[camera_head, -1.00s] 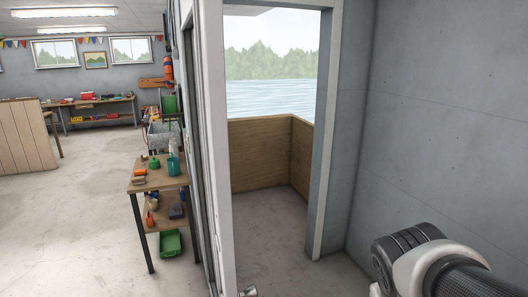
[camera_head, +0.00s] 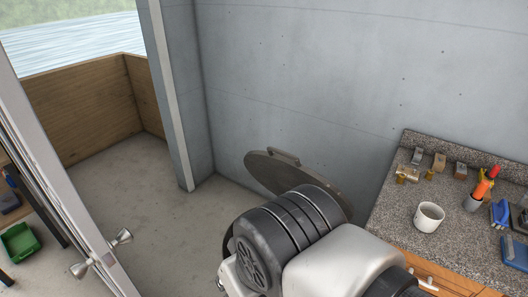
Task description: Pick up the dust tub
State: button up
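I cannot pick out a dust tub for certain. A round dark grey lid-like disc with a raised handle (camera_head: 268,172) shows by the grey wall, partly hidden behind my arm; what is below it is hidden. A small green open bin (camera_head: 20,242) sits low at the far left, beyond the door frame. My arm's dark ribbed joint and pale link fill the lower middle. My gripper's fingers are not in view.
A white door with a metal knob (camera_head: 122,237) stands open at left. Bare concrete floor (camera_head: 160,215) lies between.

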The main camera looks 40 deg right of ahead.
aim_at(428, 216)
jog(key=z, duration=2.55)
jog(key=u, duration=1.5)
jog(key=l+z, duration=0.15)
jog(key=l, duration=0.25)
jog(key=i+l+z, duration=0.15)
jog(key=l, duration=0.25)
jog(key=l+z, duration=0.2)
jog(key=l, duration=0.2)
jog(key=i+l+z, duration=0.15)
jog(key=l, duration=0.25)
jog(key=i+l+z, duration=0.15)
jog(key=l, duration=0.2)
jog(key=i+l+z, duration=0.15)
jog(key=l, duration=0.2)
jog(key=i+l+z, duration=0.2)
jog(key=l, duration=0.15)
